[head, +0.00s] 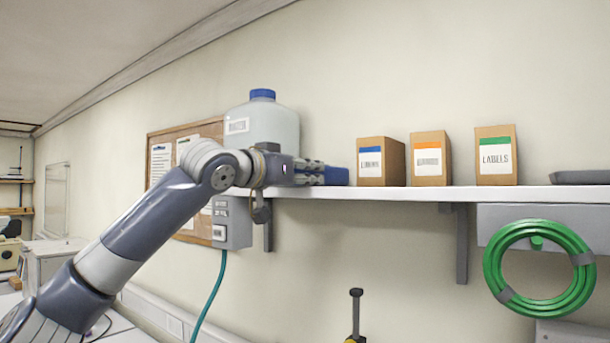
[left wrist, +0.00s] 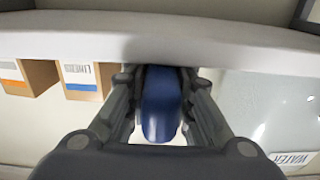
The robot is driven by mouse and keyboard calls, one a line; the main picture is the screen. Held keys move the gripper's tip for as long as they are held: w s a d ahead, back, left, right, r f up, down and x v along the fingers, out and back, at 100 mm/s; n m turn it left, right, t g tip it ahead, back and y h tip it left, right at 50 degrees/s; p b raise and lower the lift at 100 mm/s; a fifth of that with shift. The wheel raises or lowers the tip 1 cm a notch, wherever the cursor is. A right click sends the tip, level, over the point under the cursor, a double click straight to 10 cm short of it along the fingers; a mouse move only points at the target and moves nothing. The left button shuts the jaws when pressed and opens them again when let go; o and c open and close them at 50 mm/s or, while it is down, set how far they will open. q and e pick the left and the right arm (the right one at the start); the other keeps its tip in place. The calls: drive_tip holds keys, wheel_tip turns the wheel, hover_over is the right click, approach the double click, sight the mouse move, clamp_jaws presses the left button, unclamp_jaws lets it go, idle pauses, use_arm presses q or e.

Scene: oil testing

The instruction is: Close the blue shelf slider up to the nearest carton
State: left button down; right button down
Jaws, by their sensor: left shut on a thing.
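The blue shelf slider (head: 337,176) sits on the white wall shelf (head: 400,194), left of the cartons. My left gripper (head: 318,173) is shut on it. The left wrist view shows the slider (left wrist: 161,105) between the two fingers. The nearest carton (head: 371,168) is brown with a blue-striped label. In the head view a narrow gap shows between slider and carton. In the left wrist view this carton (left wrist: 90,80) appears on the left, partly behind a finger. My right gripper is not in view.
A large jug with a blue cap (head: 270,124) stands behind my left wrist. Orange-striped (head: 430,158) and green-striped (head: 496,155) cartons and a dark tray (head: 580,177) stand farther right. A green hose coil (head: 540,265) hangs below the shelf. A grey box (head: 232,222) is under its left end.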

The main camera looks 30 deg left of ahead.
use_arm(q)
drive_tip(key=shift+d+f+b, duration=0.1)
drive_tip(key=shift+d+b, duration=0.2)
drive_tip(key=shift+d, duration=0.7)
drive_tip(key=d, duration=0.4)
drive_tip(key=shift+s+d+b, duration=0.15)
drive_tip(key=shift+s+b, duration=0.1)
drive_tip(key=shift+b, duration=0.15)
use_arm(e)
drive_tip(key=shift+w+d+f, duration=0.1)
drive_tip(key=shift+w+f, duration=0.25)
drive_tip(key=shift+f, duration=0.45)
use_arm(q)
drive_tip(key=c, duration=1.4)
unclamp_jaws()
drive_tip(key=shift+a, duration=0.2)
drive_tip(key=shift+s+r, duration=0.1)
drive_tip(key=shift+r, duration=0.1)
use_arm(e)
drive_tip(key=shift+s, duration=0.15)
